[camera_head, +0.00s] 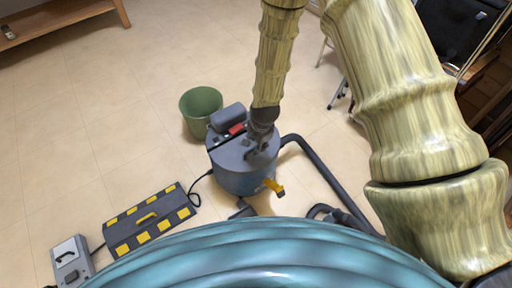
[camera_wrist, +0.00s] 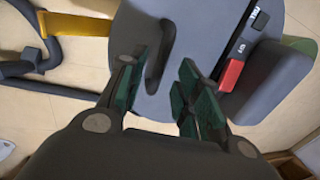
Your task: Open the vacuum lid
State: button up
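The vacuum (camera_head: 238,180) is a blue-grey drum standing on the floor in the middle of the head view. Its grey lid (camera_head: 228,150) is on top and looks shut; the lid also fills the upper middle of the wrist view (camera_wrist: 198,40). A dark curved slot (camera_wrist: 158,65) shows in the lid. A red switch (camera_head: 237,129) and an orange-yellow part (camera_head: 273,187) show on the vacuum. My gripper (camera_wrist: 160,88) is open over the lid, its dark green fingers apart on either side of the slot's lower end. I cannot tell whether they touch the lid.
A green bin (camera_head: 200,105) stands just behind the vacuum. A dark hose (camera_head: 325,170) runs off to the right. A black-and-yellow striped box (camera_head: 148,220) and a grey pedal-like unit (camera_head: 72,262) lie on the left.

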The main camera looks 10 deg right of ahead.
jog(key=shift+w+a+f, duration=0.1)
jog(key=shift+w+f, duration=0.05)
jog(key=shift+f, duration=0.75)
grip_shut()
jog(key=shift+r, duration=0.1)
